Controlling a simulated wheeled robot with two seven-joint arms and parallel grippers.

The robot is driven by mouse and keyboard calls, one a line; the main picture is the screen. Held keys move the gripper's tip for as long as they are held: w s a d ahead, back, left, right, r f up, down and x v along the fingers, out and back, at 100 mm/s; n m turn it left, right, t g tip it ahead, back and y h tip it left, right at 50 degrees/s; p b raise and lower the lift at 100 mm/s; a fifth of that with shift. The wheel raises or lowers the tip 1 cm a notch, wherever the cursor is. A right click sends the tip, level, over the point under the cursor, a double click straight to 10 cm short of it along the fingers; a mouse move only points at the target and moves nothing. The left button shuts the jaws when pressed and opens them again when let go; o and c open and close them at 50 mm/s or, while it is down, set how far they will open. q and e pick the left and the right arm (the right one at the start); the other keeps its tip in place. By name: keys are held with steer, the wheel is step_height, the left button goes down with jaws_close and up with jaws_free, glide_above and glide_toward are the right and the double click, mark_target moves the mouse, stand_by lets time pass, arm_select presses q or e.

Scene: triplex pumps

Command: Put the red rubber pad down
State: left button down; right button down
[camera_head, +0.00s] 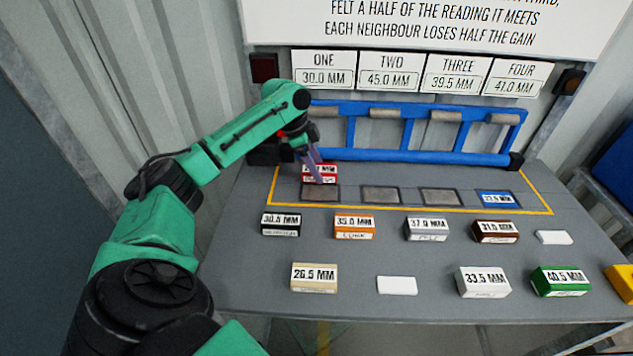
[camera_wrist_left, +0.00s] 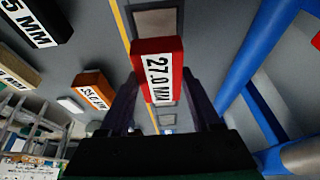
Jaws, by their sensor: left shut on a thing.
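The red rubber pad (camera_head: 320,174) is a small block with a white 27.0 MM label; it also fills the middle of the left wrist view (camera_wrist_left: 158,62). My left gripper (camera_head: 312,168) is shut on it, with one finger on each side of the pad in the left wrist view (camera_wrist_left: 160,100). The pad is just above or at the leftmost grey square (camera_head: 320,194) inside the yellow outline. I cannot tell whether it touches the surface. My right gripper is not in view.
Two more grey squares (camera_head: 380,195) (camera_head: 439,196) are bare; a blue pad (camera_head: 496,199) is on the rightmost. A blue rail frame (camera_head: 420,158) stands behind. Several labelled blocks, such as the black one (camera_head: 281,224) and orange one (camera_head: 354,226), stand in front on the grey table.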

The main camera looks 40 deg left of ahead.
mark_target(317, 192)
arm_select(q)
step_height(317, 192, down, 6)
steer(key=shift+r, duration=0.1)
steer(key=shift+c, duration=0.5)
jaws_free()
steer(key=shift+d, duration=0.1)
steer(key=v, duration=1.2)
steer(key=shift+d, duration=0.1)
